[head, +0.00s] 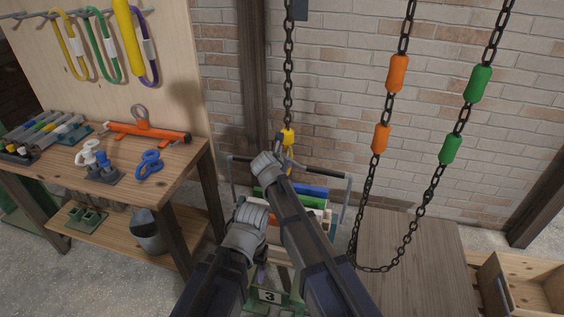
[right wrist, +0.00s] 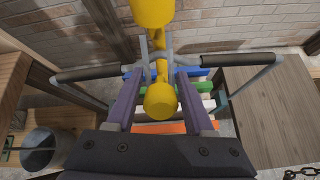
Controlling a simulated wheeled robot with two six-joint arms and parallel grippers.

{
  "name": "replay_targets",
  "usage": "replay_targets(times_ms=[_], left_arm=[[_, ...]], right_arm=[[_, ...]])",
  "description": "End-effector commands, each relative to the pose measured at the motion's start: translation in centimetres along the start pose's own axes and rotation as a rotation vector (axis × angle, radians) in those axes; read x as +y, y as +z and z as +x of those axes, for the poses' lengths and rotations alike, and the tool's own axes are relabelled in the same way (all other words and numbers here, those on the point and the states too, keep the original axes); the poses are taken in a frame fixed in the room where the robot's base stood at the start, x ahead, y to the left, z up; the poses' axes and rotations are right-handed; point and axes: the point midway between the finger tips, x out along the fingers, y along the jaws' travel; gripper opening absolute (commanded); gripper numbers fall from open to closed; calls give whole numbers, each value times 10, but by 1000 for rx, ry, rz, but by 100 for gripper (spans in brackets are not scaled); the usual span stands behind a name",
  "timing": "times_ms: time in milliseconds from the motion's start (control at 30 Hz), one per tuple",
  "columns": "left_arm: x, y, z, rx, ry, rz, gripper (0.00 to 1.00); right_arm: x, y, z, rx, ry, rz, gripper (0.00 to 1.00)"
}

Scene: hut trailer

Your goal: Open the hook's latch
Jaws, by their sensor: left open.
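The yellow hook (head: 288,140) hangs from a dark chain (head: 289,70) over a rack of coloured slats. In the right wrist view the hook (right wrist: 160,100) fills the middle, with a round yellow end towards the camera. Its latch is not clear. My right gripper (right wrist: 162,78) has its purple fingers apart on either side of the hook; I see no clear contact. In the head view its wrist hides the lower hook and the fingers. My left gripper (head: 261,272) is open, low in front of the rack, partly hidden, and apart from the hook.
The carrier under the hook has side handles (right wrist: 95,73) and blue, green, white and orange slats (right wrist: 185,128). A workbench (head: 185,165) with tools stands left. A chain loop with orange tubes (head: 398,73) and green tubes (head: 478,83) hangs right, above a wooden surface (head: 415,265).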

Motion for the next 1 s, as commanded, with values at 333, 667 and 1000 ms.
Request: replay_targets(times_ms=[333, 667, 1000], left_arm=[[0, 0, 0, 0, 0, 0, 69], [-1, 1, -15, 0, 0, 0, 69], [-6, 4, -61, 0, 0, 0, 69]], right_arm=[[0, 0, 0, 0, 0, 0, 69], [2, 12, -9, 0, 0, 1, 69], [10, 49, -36, 0, 0, 1, 69]])
